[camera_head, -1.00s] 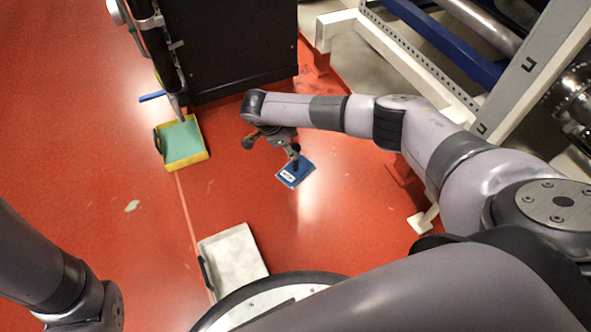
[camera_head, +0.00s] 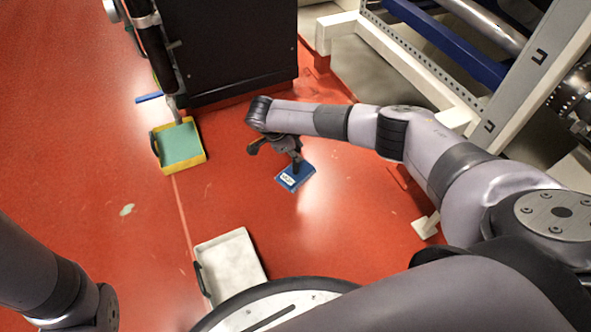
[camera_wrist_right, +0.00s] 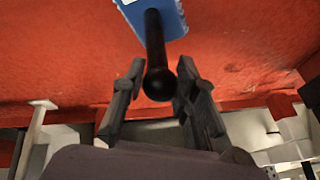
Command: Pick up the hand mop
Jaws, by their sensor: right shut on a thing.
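The hand mop has a blue head (camera_head: 295,177) with a white label on it and a black upright handle (camera_wrist_right: 155,50). In the head view it is on or just above the red floor; I cannot tell which. My right gripper (camera_head: 294,152) is above the blue head, shut on the black handle. In the right wrist view the two dark fingers (camera_wrist_right: 156,88) stand on either side of the handle's rounded end. My left arm shows at the lower left of the head view, but its gripper is out of view.
A yellow tray (camera_head: 203,158) with a green inside lies beside a black cabinet (camera_head: 235,50). A white tray (camera_head: 230,265) lies near my base. A white metal frame (camera_head: 440,85) with blue bars stands at the right. Open red floor lies left.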

